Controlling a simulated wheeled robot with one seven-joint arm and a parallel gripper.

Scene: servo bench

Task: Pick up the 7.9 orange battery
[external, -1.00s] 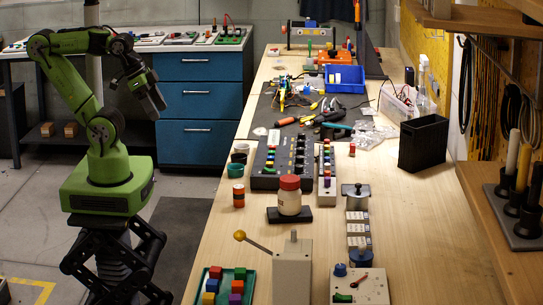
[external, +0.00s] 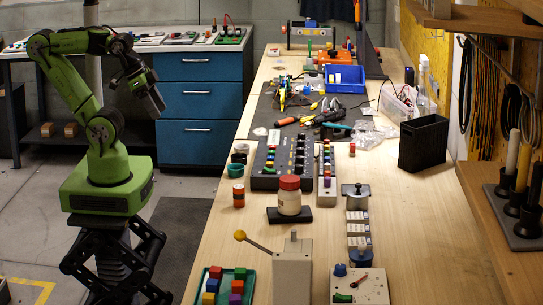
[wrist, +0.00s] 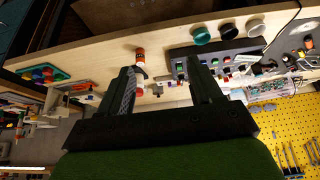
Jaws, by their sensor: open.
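A small upright cylinder with orange and dark bands (external: 238,195), which looks like the orange battery, stands near the left edge of the wooden bench. Any marking on it is too small to read. My gripper (external: 157,100) is over the floor, left of the bench and well above the bench top, pointing down and to the right. In the wrist view my gripper (wrist: 160,67) has its two fingers wide apart with nothing held between them.
A green cup (external: 235,170) stands just behind the banded cylinder. A dark button panel (external: 284,162) and a red-lidded jar (external: 290,195) are to its right. A tray of colored blocks (external: 213,272) and a lever box (external: 292,270) are in front. Bare bench lies around the cylinder.

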